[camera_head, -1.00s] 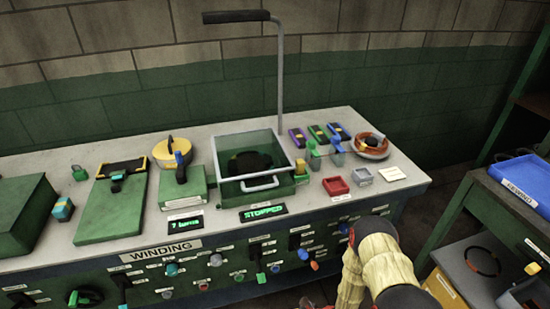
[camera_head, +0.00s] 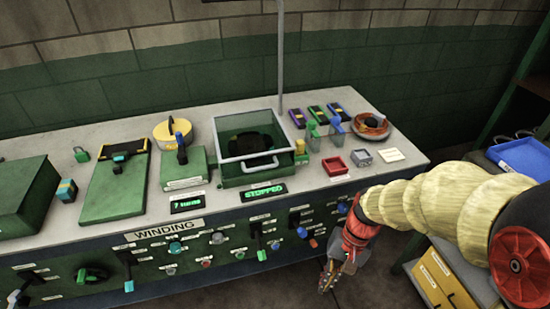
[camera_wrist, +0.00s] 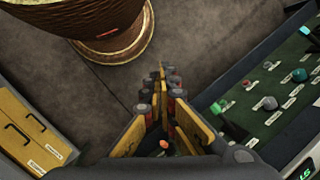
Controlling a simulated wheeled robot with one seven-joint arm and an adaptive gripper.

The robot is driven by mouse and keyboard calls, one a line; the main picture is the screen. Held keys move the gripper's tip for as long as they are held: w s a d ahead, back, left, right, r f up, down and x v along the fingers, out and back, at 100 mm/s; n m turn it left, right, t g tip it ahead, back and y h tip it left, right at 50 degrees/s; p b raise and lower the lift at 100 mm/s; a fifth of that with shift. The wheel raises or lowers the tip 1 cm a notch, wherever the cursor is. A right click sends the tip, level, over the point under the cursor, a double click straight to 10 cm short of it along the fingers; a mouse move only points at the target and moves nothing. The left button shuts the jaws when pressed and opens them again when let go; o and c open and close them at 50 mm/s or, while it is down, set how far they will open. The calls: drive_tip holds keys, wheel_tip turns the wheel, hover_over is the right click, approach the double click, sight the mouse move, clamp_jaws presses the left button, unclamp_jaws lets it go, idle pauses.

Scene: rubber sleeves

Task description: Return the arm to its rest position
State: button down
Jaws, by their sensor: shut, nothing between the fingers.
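My gripper (camera_head: 328,277) hangs low in front of the winding bench (camera_head: 60,150), pointing down toward the floor at the end of my sleeved arm. It is apart from the bench front. In the wrist view my gripper (camera_wrist: 163,78) has its fingers together over bare dark floor (camera_wrist: 190,40), with nothing between them. The pale ribbed sleeve covers my arm at the right of the head view.
The control panel (camera_head: 215,245) with knobs and levers is left of my gripper; it shows at right in the wrist view (camera_wrist: 270,105). Yellow drawers (camera_head: 440,280) stand at right, below a blue tray (camera_head: 525,155). Floor under my gripper is clear.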

drive_tip(key=s+d+r+n+t+h, duration=0.1)
drive_tip(key=r+t, duration=0.1)
drive_tip(key=r, duration=0.5)
drive_tip(key=s+d+r+n+t+h+p, duration=0.1)
drive_tip(key=d+r+t, duration=0.1)
drive_tip(key=r, duration=0.6)
drive_tip(key=s+d+r+n+t+h, duration=0.1)
drive_tip(key=s+d+r+t, duration=0.1)
drive_tip(key=r+t, duration=0.2)
wheel_tip(320, 180, up, 4)
drive_tip(key=shift+d+f, duration=0.15)
drive_tip(key=shift+d, duration=0.05)
drive_tip(key=shift+a, duration=0.1)
idle(0.7)
